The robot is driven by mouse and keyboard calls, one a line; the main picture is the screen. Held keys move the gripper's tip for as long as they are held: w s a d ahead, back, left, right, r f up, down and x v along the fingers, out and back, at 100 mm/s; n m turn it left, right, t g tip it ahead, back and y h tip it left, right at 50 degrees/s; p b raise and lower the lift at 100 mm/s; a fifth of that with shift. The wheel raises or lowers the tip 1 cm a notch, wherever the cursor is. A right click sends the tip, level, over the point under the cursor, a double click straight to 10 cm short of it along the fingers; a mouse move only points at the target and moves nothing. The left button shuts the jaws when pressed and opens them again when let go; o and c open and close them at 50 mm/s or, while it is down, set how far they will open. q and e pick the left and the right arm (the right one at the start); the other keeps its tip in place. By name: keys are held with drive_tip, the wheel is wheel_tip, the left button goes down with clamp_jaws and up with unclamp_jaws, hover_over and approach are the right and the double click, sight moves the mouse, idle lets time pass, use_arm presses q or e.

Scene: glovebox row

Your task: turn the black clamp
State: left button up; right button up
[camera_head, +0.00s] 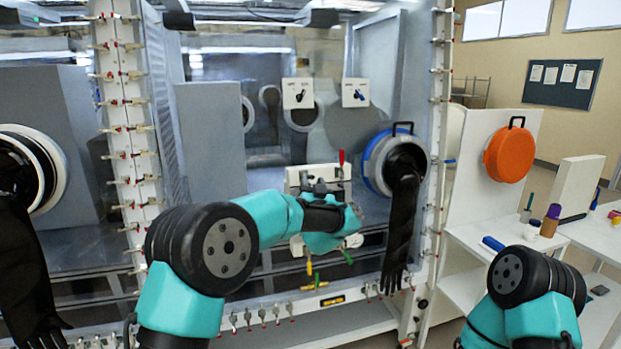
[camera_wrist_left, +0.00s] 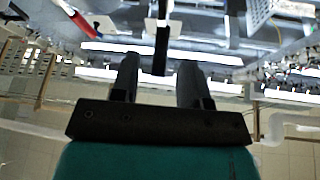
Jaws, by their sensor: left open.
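The black clamp (camera_wrist_left: 162,42) shows in the left wrist view as a dark upright bar. It stands between the two fingertips of my left gripper (camera_wrist_left: 159,62) as seen in that view. The fingers are apart, and I cannot tell whether either touches the clamp. In the head view my left arm reaches to the white panel (camera_head: 294,180), and its wrist hides most of the gripper and part of the panel. A red handle (camera_head: 341,158) stands upright on this panel; it also shows in the left wrist view (camera_wrist_left: 78,20). My right gripper is out of view.
A black glove (camera_head: 402,230) hangs from the blue-ringed port (camera_head: 377,160) to the right of my left wrist. Green (camera_head: 347,257) and yellow (camera_head: 309,268) handles sit below the wrist. A white side table (camera_head: 560,232) with small items stands at right.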

sight(310, 177)
use_arm(q)
drive_tip(key=shift+x, duration=1.7)
clamp_jaws()
